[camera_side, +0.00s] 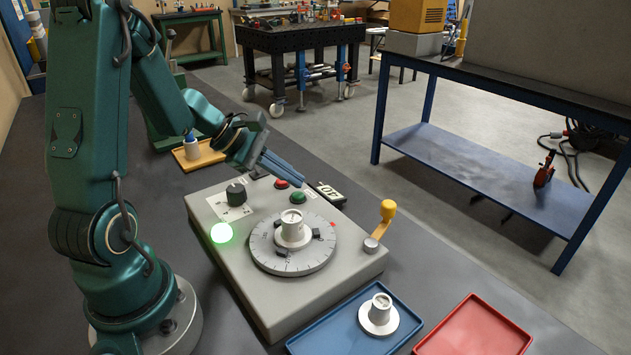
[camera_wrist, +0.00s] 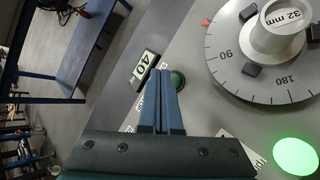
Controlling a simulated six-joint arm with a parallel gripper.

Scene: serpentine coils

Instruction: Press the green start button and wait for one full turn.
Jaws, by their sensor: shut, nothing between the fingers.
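The green start button (camera_side: 298,197) sits on top of a grey machine box (camera_side: 215,205), beside a red button (camera_side: 281,184). My gripper (camera_side: 300,180) is shut and empty, its blue fingers reaching over the buttons. In the wrist view, the fingertips (camera_wrist: 162,72) are right beside the green button (camera_wrist: 178,80) and overlap its edge; I cannot tell whether they touch it. A round graduated turntable (camera_side: 265,258) carries a white part (camera_side: 292,232), labelled 32 mm in the wrist view. A green lamp (camera_side: 221,232) glows; it also shows in the wrist view (camera_wrist: 295,157).
A black knob (camera_side: 236,193) and a yellow-handled crank (camera_side: 387,210) rise from the box. A blue tray (camera_side: 340,341) holds another white part (camera_side: 379,312); a red tray (camera_side: 475,330) is empty. A yellow tray (camera_side: 210,156) sits behind.

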